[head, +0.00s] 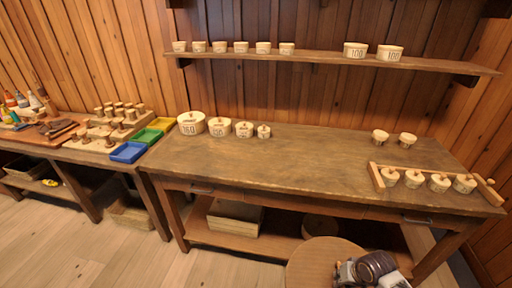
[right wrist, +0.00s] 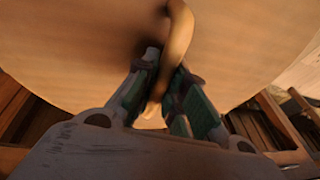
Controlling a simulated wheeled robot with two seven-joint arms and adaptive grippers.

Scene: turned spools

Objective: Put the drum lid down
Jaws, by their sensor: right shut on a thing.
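The drum lid (head: 318,262) is a round, flat wooden disc at the bottom of the head view, in front of the workbench. It fills much of the right wrist view (right wrist: 80,45), where its curved pale handle (right wrist: 180,35) runs between the fingers. My right gripper (head: 347,270) is at the lid's right side and is shut on the handle; the fingers also show in the right wrist view (right wrist: 166,80). The lid appears held up in front of the bench. Its lower edge is cut off in the head view. My left gripper is in neither view.
The workbench top (head: 300,160) has a wide clear middle. White tubs (head: 190,123) stand at its back left, and a wooden rack of small tubs (head: 415,180) at its right. A round brown thing (head: 320,226) and a box (head: 235,217) sit on the lower shelf.

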